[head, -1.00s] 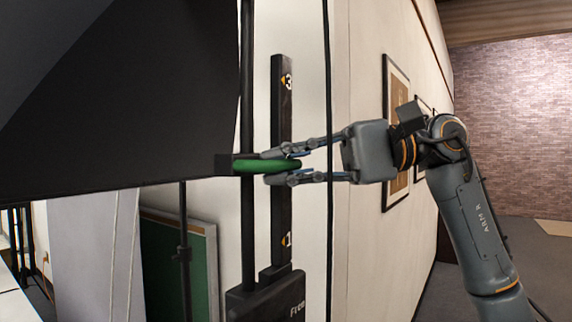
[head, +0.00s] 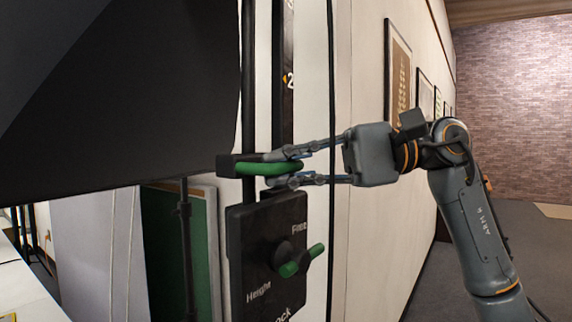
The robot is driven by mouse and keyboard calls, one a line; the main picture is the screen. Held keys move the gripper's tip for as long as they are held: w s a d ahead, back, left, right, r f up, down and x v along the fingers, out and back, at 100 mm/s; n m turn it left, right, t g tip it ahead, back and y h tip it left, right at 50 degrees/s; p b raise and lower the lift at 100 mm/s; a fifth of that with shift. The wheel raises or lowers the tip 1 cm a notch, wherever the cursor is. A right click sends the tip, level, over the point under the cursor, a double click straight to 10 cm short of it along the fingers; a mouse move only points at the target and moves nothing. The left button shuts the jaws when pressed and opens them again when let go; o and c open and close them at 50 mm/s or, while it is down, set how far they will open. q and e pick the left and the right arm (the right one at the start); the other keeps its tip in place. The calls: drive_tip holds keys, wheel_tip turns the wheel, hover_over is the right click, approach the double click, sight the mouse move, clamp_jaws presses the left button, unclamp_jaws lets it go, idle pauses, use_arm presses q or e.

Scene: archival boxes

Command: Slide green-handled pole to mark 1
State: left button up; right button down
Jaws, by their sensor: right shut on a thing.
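The green handle (head: 262,169) sits on a black collar around the thin upright black pole (head: 249,90). My right gripper (head: 279,167) comes in from the right and is shut on the handle's right end. Behind it stands a dark scale strip (head: 283,120) with the number 2 (head: 289,80) above the handle. Mark 1 is not visible; the strip's lower part is hidden around the handle and fingers. The handle is just above a black control box (head: 262,285). My left gripper is not in view.
The box reads Free, Height and a partly cut-off "ock", with a tilted green-handled knob (head: 300,262). A large black sheet (head: 130,110) fills the upper left. A dark cable (head: 331,90) hangs right of the pole. Framed pictures (head: 398,75) hang on the pale wall.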

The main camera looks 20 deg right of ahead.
drive_tip(key=shift+a+f, duration=0.1)
drive_tip(key=shift+f, duration=0.35)
drive_tip(key=c, duration=1.3)
unclamp_jaws()
drive_tip(key=shift+c, duration=0.2)
drive_tip(key=shift+r, duration=0.1)
drive_tip(key=s+d+r, duration=0.1)
drive_tip(key=d, duration=1.1)
drive_tip(key=shift+s+r, duration=0.15)
drive_tip(key=shift+r, duration=0.25)
